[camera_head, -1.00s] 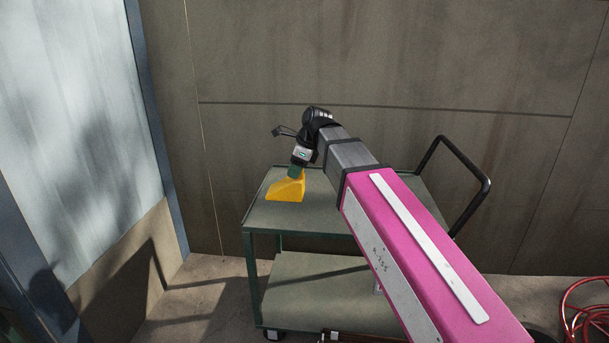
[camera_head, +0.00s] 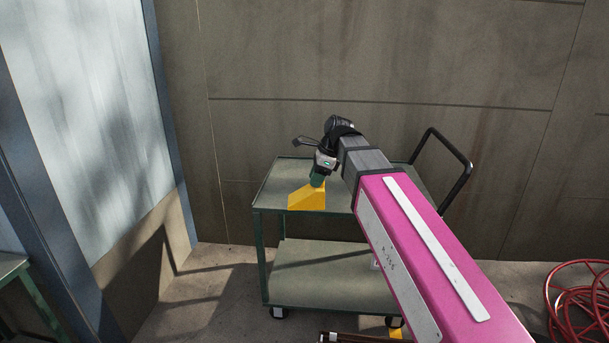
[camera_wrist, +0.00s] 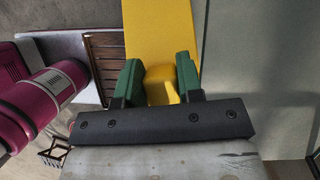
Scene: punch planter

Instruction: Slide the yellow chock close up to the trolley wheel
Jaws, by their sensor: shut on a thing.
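My gripper (camera_head: 317,183) is shut on the yellow chock (camera_head: 306,198). In the wrist view the chock (camera_wrist: 158,38) sits between the two green fingers (camera_wrist: 160,84). In the head view it overlaps the front left part of the green trolley's top shelf (camera_head: 272,196); I cannot tell how far it is from the shelf. The trolley's front left wheel (camera_head: 279,314) stands on the floor, well below the chock. Another wheel (camera_head: 395,322) shows at the front right, with a small yellow patch (camera_head: 396,334) by it, partly hidden by my arm.
A brown slatted thing (camera_head: 352,338) lies low in front of the trolley. A red hose reel (camera_head: 580,305) is at the right. A green table edge (camera_head: 14,266) shows at the left. The floor left of the trolley (camera_head: 215,290) is clear. A wall (camera_head: 400,60) stands behind.

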